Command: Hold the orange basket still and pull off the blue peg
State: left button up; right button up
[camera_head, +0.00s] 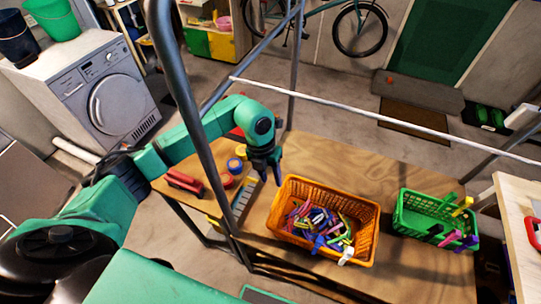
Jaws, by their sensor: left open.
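The orange basket (372,226) stands on the wooden table and holds a heap of mixed-coloured pegs. A blue peg (319,243) shows at its front rim, left of a white peg (346,256) on the same rim; the blue peg's grip on the rim is too small to make out. My left gripper (270,181) points down, open and empty, just off the basket's back-left corner. It seems apart from the basket. My right gripper is not in view.
A green basket (404,219) with purple and yellow pegs at its rim stands on the right. Red and blue-topped round items, a red object (185,182) and a grey brush-like item lie left. Dark frame posts and a pale rod (380,117) cross the view. Bare wood (345,160) lies behind the orange basket.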

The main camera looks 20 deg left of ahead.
aim_at(278, 198)
pick_arm(q)
jog(key=f+b, duration=0.2)
jog(key=f, duration=0.1)
jog(key=d+f+b, duration=0.1)
jog(key=f+b, duration=0.1)
jog(key=f, duration=0.1)
jog(key=d+f+b, duration=0.1)
jog(key=f+b, duration=0.2)
jog(key=shift+s+d+f, duration=0.2)
jog(key=shift+f, duration=0.05)
jog(key=shift+d+f+b, duration=0.15)
jog(key=shift+f+b, duration=0.2)
jog(key=shift+f, duration=0.15)
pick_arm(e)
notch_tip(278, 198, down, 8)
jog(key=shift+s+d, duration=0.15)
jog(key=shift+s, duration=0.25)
pick_arm(q)
jog(key=shift+c, duration=0.3)
grip_shut()
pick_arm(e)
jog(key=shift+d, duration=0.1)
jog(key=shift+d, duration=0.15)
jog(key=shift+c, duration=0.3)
